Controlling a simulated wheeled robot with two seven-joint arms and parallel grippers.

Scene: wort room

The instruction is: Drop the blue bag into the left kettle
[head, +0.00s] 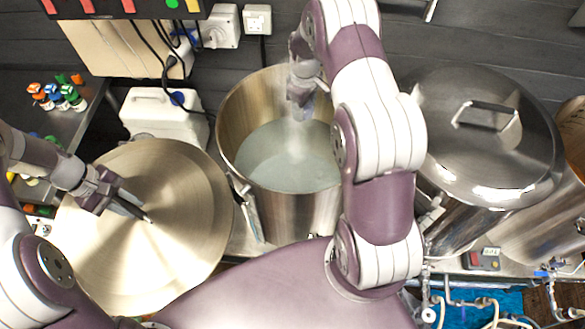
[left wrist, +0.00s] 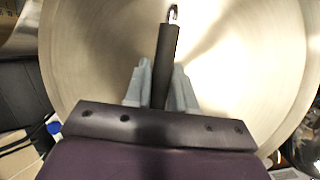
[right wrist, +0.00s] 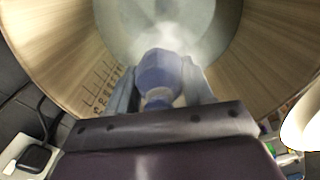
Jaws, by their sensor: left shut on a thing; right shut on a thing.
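The left kettle (head: 290,207) is a tall steel pot, uncovered, with pale steaming liquid inside. My right gripper (head: 300,98) is over its opening, pointing down. In the right wrist view it is shut on the blue bag (right wrist: 160,72), a small pale blue bundle hanging above the liquid, inside the rim line. Steam blurs the bag in the head view. My left gripper (head: 135,208) is shut on the black handle (left wrist: 166,65) of a large round steel lid (head: 190,185), held to the left of the kettle.
A second kettle with its lid (head: 480,150) on stands at the right, with another steel vessel beyond it. A white canister (head: 165,117) stands behind the held lid. Small coloured-cap bottles (head: 58,95) sit at the far left. Cables hang from a control panel (head: 120,8) on the wall.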

